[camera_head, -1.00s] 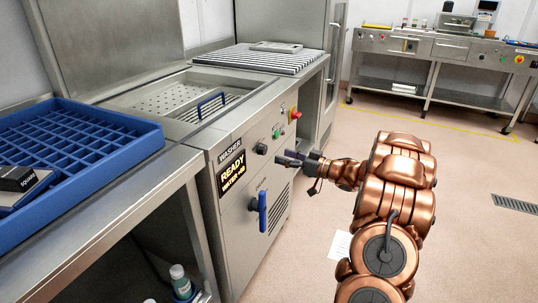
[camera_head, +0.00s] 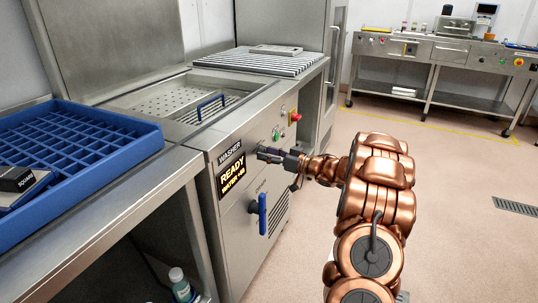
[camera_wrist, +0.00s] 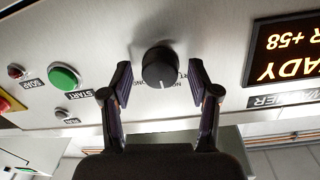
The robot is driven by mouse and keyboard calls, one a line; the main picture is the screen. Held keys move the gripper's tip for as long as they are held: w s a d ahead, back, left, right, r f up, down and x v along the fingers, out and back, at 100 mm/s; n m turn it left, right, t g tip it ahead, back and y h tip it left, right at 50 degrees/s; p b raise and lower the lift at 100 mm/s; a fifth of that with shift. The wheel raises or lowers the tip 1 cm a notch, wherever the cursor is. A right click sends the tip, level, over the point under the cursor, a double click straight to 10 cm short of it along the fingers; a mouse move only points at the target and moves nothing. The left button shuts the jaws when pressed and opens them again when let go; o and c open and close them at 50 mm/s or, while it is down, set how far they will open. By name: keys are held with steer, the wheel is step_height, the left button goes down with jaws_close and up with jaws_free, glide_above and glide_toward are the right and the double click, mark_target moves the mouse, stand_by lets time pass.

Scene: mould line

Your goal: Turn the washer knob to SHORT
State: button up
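The washer (camera_head: 240,230) is a steel cabinet with a lit display (camera_head: 232,175) reading READY. Its round black knob (camera_wrist: 160,68) shows in the wrist view with a white pointer line and lettering on both sides, partly hidden. My gripper (camera_wrist: 161,82) is open, with one finger on each side of the knob and a visible gap to each. In the head view my gripper (camera_head: 266,155) is at the washer's front panel and hides the knob.
A green START button (camera_wrist: 64,77) and a red button (camera_wrist: 16,72) sit beside the knob, with a red emergency stop (camera_head: 295,116) farther along. A blue lever handle (camera_head: 262,214) is below. A blue divided tray (camera_head: 110,150) stands at left. The floor at right is open.

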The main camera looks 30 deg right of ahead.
steer(key=c, duration=1)
steer(key=shift+n, duration=0.3)
steer(key=n+b, duration=0.5)
steer(key=n, duration=0.4)
steer(key=shift+d+y, duration=0.1)
steer(key=shift+y, duration=0.2)
steer(key=shift+n, duration=0.4)
steer(key=o, duration=1.2)
steer(key=shift+c, duration=0.2)
steer(key=v, duration=1.2)
steer(key=shift+f, duration=0.2)
